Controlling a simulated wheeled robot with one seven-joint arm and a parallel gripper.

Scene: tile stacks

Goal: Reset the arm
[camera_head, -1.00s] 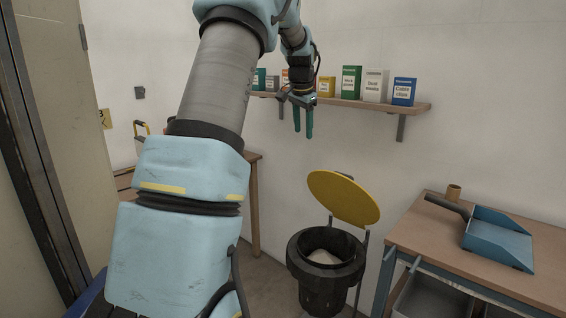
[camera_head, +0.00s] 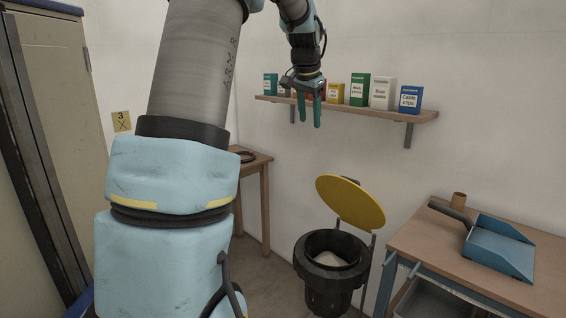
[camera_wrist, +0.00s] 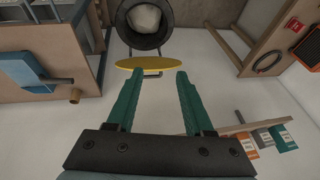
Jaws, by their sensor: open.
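My gripper (camera_head: 309,110) hangs in the air in front of the wall shelf in the head view, its green fingers pointing down. In the wrist view my gripper (camera_wrist: 153,75) shows its two fingers apart with nothing between them. My arm fills the left and top middle of the head view.
The shelf (camera_head: 425,115) carries several small boxes, including a blue one (camera_head: 410,99). Below stands a black bin (camera_head: 303,264) with a raised yellow lid (camera_head: 350,202). A blue dustpan (camera_head: 498,247) lies on the right bench (camera_head: 420,238). A small wooden table (camera_head: 256,160) stands behind my arm.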

